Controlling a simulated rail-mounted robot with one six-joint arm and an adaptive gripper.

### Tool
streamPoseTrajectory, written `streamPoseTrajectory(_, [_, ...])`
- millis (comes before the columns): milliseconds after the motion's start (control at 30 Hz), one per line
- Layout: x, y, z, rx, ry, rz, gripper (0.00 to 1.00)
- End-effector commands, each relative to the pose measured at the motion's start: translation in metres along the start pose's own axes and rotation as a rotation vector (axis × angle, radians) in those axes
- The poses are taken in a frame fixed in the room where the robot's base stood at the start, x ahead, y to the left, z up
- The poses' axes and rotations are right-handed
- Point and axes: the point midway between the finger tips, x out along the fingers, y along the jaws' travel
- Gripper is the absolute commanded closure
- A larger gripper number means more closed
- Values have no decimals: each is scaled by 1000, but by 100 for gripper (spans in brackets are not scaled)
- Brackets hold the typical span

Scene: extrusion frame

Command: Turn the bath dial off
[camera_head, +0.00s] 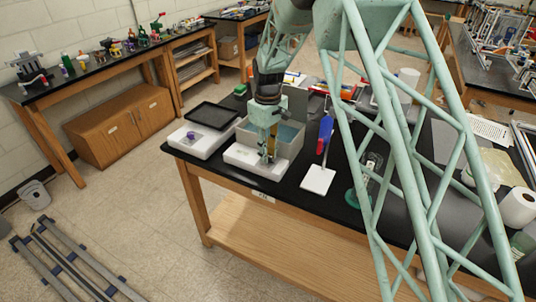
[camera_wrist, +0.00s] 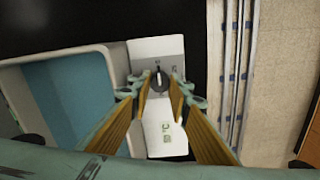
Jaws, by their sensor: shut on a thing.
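The bath is a grey-walled tub (camera_head: 296,150) with a blue inside, and the tub also shows in the wrist view (camera_wrist: 18,92). A white control box (camera_head: 240,157) is at its front, and this box also shows in the wrist view (camera_wrist: 150,47). The small dark bath dial (camera_wrist: 158,82) with a pale pointer mark sits on the box's top face. My gripper (camera_wrist: 159,78) points down with one orange-yellow finger on each side of the dial and is shut on it. In the head view my gripper (camera_head: 268,158) is over the box and hides the dial.
A white device with a black plate (camera_head: 213,115) and a purple knob stands left of the bath. A white pad (camera_head: 318,180) and a red-and-blue item (camera_head: 325,130) are to the right. The black tabletop's front edge is close to the box.

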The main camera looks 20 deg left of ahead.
Motion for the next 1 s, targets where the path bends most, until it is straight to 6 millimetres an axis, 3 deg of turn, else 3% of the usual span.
streamPoseTrajectory(367, [0, 0, 0, -7, 0, 0, 93])
streamPoseTrajectory(400, [0, 0, 0, -7, 0, 0, 82])
streamPoseTrajectory(567, [0, 0, 0, -6, 0, 0, 69])
streamPoseTrajectory(1000, [0, 1, 0, -4, 1, 1, 69])
